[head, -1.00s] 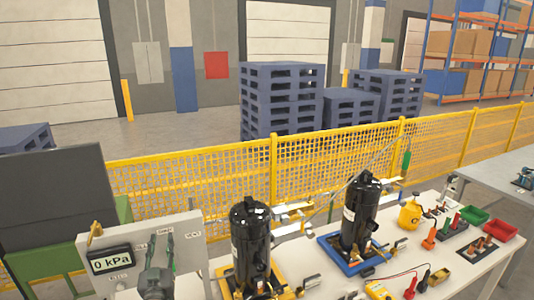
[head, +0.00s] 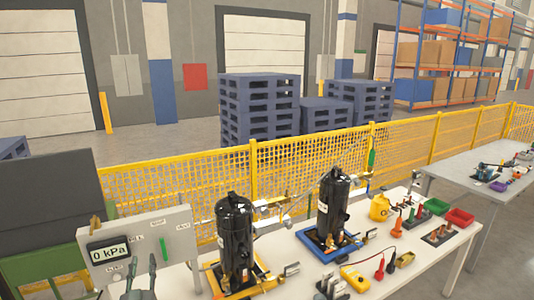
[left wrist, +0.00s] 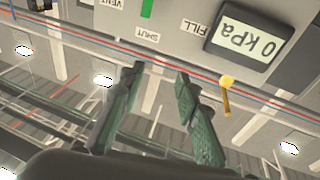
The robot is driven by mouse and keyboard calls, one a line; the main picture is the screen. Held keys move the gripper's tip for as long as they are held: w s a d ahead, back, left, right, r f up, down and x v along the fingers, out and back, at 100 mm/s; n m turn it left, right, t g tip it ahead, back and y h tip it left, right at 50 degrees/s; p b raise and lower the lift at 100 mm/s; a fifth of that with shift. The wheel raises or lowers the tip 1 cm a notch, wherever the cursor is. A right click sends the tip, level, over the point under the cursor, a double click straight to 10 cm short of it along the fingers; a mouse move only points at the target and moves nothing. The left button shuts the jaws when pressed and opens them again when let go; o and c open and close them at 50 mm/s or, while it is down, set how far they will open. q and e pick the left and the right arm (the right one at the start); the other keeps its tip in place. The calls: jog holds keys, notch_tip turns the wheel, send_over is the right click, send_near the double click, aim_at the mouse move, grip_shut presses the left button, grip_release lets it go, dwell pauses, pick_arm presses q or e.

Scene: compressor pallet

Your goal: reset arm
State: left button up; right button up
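My left gripper (head: 140,266) stands at the bottom left of the head view, fingers up, in front of the lower part of the grey panel (head: 181,224). In the left wrist view its two green-grey fingers (left wrist: 160,78) are apart with nothing between them. The panel's display (head: 109,253) reads 0 kPa and also shows in the left wrist view (left wrist: 250,36). A green bar (head: 163,247) is on the panel. My right gripper does not show.
Two black compressors, one on a yellow base (head: 235,236) and one on a blue base (head: 333,205), stand on the white table (head: 400,255). A yellow meter (head: 354,278), a red bin (head: 460,217) and a green bin (head: 437,206) are at right. A yellow fence (head: 300,172) runs behind.

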pick_arm(q)
jog(key=s+a+f+g+h, duration=0.1)
jog(key=s+f+g, duration=0.2)
jog(key=s+f, duration=0.45)
jog(key=s+f+m+g, duration=0.15)
jog(key=s+f, duration=0.35)
jog(key=f, duration=0.5)
jog(key=s+a+f+g+h, duration=0.1)
jog(key=s+f+g, duration=0.4)
jog(key=f, duration=0.4)
jog(key=s+d+f+m+g+h, duration=0.15)
jog(key=s+f, duration=0.25)
jog(key=s, duration=0.5)
jog(key=s+d+f+g, duration=0.3)
jog(key=s+f, duration=0.2)
jog(key=s, duration=0.5)
jog(key=s+d+f+g+h, duration=0.15)
jog(key=s+f, duration=0.25)
jog(key=s, duration=0.5)
notch_tip(320, 180, down, 28)
jog(key=s+d+g, duration=0.2)
jog(key=s+f+m+g, duration=0.1)
jog(key=s+f, duration=1.8)
jog(key=s, duration=0.1)
jog(key=shift+s+m, duration=0.3)
jog(key=shift+s, duration=0.05)
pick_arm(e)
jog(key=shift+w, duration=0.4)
